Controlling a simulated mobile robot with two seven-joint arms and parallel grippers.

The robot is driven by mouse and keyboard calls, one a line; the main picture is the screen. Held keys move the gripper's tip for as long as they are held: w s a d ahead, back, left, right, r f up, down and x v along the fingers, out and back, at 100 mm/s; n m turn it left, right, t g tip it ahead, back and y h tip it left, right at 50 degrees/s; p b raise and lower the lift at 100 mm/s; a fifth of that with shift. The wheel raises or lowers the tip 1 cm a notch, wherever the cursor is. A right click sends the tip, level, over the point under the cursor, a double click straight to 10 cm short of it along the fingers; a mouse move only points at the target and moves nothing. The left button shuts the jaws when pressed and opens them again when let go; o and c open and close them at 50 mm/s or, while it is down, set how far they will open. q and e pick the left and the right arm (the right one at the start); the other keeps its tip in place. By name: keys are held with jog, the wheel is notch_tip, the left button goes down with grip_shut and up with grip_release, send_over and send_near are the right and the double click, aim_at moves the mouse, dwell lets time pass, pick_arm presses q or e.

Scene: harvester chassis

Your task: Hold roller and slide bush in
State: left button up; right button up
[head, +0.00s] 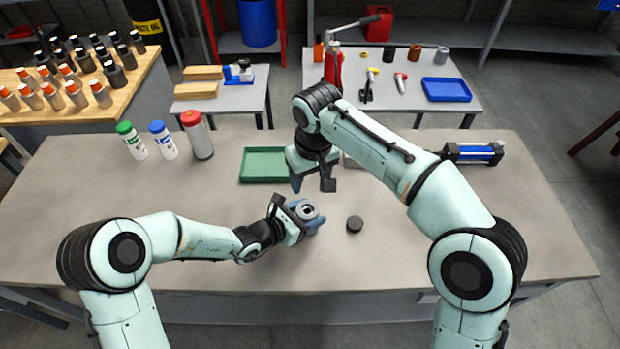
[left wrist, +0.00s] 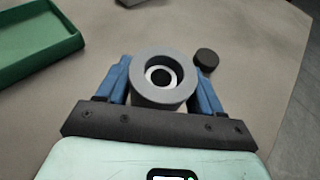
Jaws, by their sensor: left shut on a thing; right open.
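My left gripper (head: 308,217) is shut on the grey roller (left wrist: 160,69), with one blue finger on each side of it. The roller stands upright low over the table, its bore facing up; it also shows in the head view (head: 306,211). A pale ring shows inside the bore; I cannot tell whether it is a bush. A small dark round piece (head: 355,224) lies on the table right of the roller, apart from it, and shows in the left wrist view (left wrist: 206,60). My right gripper (head: 312,186) is open and empty above the table, behind the roller.
A green tray (head: 247,164) lies behind the grippers. Green-capped (head: 132,141), blue-capped (head: 164,141) and red-capped (head: 197,135) containers stand at the back left. A blue and black cylinder unit (head: 474,153) lies at the back right. The table's front and right are clear.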

dwell(0.4)
pick_arm(q)
jog(key=o, duration=1.6)
jog(key=v, duration=1.2)
jog(key=shift+s+a, duration=0.1)
